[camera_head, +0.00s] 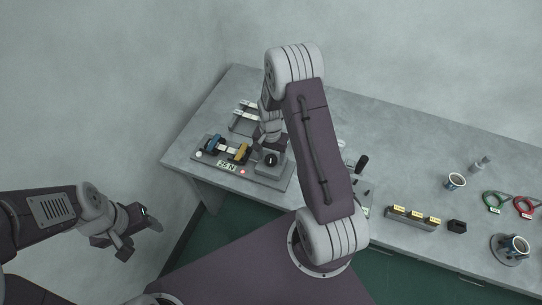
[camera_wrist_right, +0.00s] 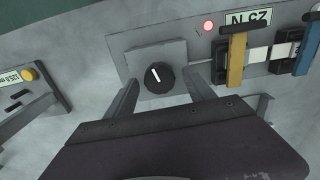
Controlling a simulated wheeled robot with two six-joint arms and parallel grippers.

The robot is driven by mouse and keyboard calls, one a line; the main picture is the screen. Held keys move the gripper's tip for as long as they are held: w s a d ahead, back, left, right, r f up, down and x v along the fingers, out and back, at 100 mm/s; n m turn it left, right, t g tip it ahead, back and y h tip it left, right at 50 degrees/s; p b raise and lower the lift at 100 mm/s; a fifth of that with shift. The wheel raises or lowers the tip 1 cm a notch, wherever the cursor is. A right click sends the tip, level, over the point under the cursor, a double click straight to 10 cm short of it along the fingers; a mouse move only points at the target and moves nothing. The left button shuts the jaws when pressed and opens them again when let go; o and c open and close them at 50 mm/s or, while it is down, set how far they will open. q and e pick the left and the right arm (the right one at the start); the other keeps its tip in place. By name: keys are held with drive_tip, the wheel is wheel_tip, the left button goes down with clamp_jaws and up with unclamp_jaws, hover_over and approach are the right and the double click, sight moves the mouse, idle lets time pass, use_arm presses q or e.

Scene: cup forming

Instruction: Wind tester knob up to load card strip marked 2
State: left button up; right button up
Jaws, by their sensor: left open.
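The tester (camera_head: 262,178) stands at the left end of the table. Its black knob (camera_wrist_right: 155,78) has a white pointer line tilted slightly left of upright in the right wrist view. My right gripper (camera_wrist_right: 163,82) is open, its fingers on either side of the knob with gaps visible. In the head view my right arm covers much of that gripper. A pale card strip (camera_wrist_right: 258,53) lies between the yellow clamp (camera_wrist_right: 236,60) and the blue clamp (camera_wrist_right: 306,50); no mark is legible on it. My left gripper (camera_head: 143,228) is open and empty, off the table.
A red lamp (camera_head: 242,172) glows beside the display. A metal rack (camera_head: 242,115) stands behind the tester.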

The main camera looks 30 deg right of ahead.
sight(271, 158)
wheel_tip(271, 158, up, 9)
drive_tip(key=shift+b, duration=0.35)
idle(1.7)
